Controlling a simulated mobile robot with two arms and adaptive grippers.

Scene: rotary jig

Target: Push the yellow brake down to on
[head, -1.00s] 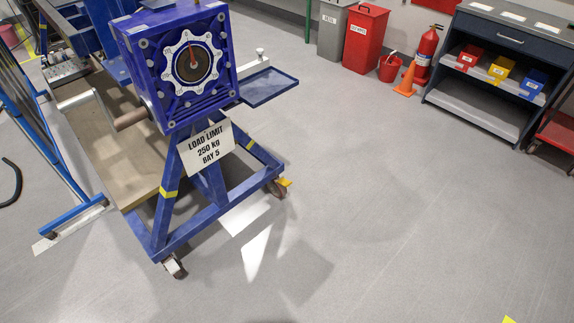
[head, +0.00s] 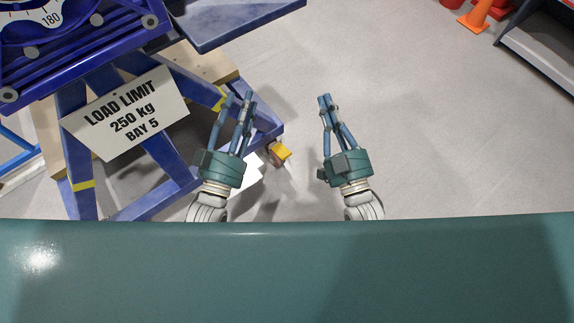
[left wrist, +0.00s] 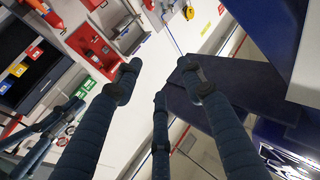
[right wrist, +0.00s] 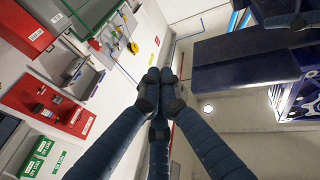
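The yellow brake (head: 281,150) is a small tab at the caster on the corner of the blue jig frame, low near the floor in the head view. I cannot tell its exact tilt. My left gripper (head: 239,100) is left of the brake in the picture, with its fingers pointing up the picture, spread and empty. It also shows open in the left wrist view (left wrist: 158,82). My right gripper (head: 325,101) is right of the brake, its fingertips together with nothing between them. They also meet in the right wrist view (right wrist: 160,78). Neither gripper appears to touch the brake.
The blue jig frame (head: 140,205) with a load-limit sign (head: 128,112) stands at the left. A blue tray (head: 235,22) juts out above. An orange cone (head: 477,15) and a dark cabinet (head: 540,55) are at the upper right. Grey floor (head: 430,140) on the right is clear.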

